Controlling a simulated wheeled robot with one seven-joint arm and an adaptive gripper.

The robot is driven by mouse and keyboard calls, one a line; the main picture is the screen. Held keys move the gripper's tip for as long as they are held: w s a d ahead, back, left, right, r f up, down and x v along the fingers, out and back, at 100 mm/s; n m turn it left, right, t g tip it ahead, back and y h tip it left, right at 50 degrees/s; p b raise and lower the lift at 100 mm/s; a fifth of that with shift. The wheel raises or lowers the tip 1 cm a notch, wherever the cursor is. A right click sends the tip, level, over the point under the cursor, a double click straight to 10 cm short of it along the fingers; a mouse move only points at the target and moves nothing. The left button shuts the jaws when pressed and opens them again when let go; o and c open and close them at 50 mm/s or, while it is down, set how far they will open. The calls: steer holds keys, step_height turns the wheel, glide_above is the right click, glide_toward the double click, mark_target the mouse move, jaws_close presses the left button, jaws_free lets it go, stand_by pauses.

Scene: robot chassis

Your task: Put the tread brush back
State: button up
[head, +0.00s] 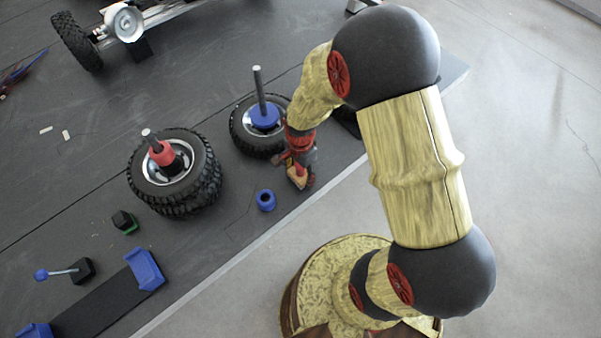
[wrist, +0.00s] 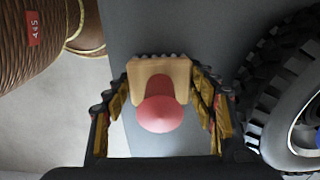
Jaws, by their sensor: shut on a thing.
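My gripper (head: 301,172) hangs over the dark bench near its front edge, just right of the wheel with the blue hub. In the wrist view, its two fingers (wrist: 162,92) stand on either side of the tread brush (wrist: 177,67), a tan block with a rounded pink knob and a dark bumpy edge. The gripper is shut on the brush. In the head view the brush is mostly hidden by the gripper. Whether it touches the bench is unclear.
A blue-hubbed wheel (head: 243,132) on a post stands close left of my gripper; stacked tires with a red hub (head: 140,186) stand further left. A blue ring (head: 266,200), blue brackets (head: 146,268) by a dark strip (head: 100,303), a blue-knobbed lever (head: 62,272) and a chassis (head: 150,15) also show.

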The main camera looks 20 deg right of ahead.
steer(key=shift+f, duration=0.15)
steer(key=o, duration=1.2)
